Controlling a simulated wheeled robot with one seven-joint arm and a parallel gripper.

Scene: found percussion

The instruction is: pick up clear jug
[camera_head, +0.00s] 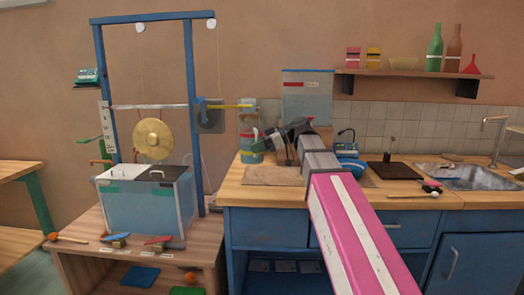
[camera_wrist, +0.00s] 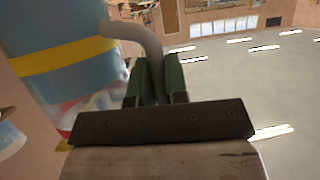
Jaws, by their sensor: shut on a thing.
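The clear jug (camera_head: 249,146), bluish with a coloured band, shows at the back left of the counter, beside my gripper (camera_head: 268,141). In the wrist view the jug (camera_wrist: 72,75) fills the left side, with a yellow band and a curved grey handle. The green fingers of my gripper (camera_wrist: 160,80) are shut on this handle. The jug looks upright. I cannot tell whether its base touches the counter. Its right side is partly hidden by my gripper in the head view.
A brown mat (camera_head: 262,176) lies on the counter (camera_head: 245,195) below my arm. A blue frame with a gong (camera_head: 152,139) stands left.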

